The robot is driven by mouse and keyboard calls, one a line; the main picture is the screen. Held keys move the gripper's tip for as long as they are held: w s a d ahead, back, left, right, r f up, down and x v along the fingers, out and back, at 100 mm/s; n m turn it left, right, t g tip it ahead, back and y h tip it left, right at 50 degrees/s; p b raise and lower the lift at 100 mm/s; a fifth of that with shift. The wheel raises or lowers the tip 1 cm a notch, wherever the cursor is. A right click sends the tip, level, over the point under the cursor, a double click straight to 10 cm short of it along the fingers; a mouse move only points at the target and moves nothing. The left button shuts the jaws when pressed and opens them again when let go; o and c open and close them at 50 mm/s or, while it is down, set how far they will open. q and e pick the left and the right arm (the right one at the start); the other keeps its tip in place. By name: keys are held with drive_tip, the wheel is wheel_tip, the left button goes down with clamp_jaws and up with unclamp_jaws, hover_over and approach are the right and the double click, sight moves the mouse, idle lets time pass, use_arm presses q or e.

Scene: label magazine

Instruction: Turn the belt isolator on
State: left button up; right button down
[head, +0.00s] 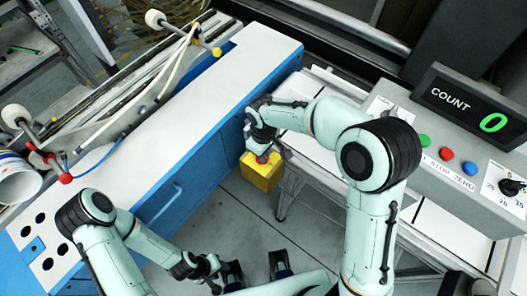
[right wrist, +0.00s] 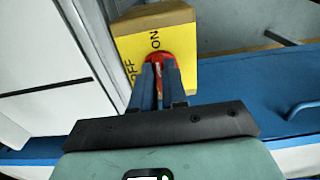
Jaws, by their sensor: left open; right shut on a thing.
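The belt isolator is a yellow box (head: 262,174) beside the blue bench. In the right wrist view, its yellow face (right wrist: 133,48) carries the words ON and OFF around a red knob (right wrist: 160,57). My right gripper (right wrist: 160,72) is shut on the red knob, with a finger on each side of it. The fingers hide part of the knob, so I cannot tell clearly which word it points to. In the head view, my right gripper (head: 263,153) reaches the box from above. My left gripper (head: 256,271) is open and empty at the bottom.
A grey control panel (head: 440,175) with coloured buttons and a COUNT display (head: 470,108) reading 0 stands right. Grey floor lies between.

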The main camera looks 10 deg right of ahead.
drive_tip(key=shift+r, duration=0.1)
idle(0.4)
drive_tip(key=c, duration=1.2)
unclamp_jaws()
drive_tip(key=shift+o, duration=0.2)
wheel_tip(320, 180, up, 13)
drive_tip(key=p, duration=0.1)
drive_tip(key=shift+r+p, duration=0.15)
drive_tip(key=shift+p, duration=0.15)
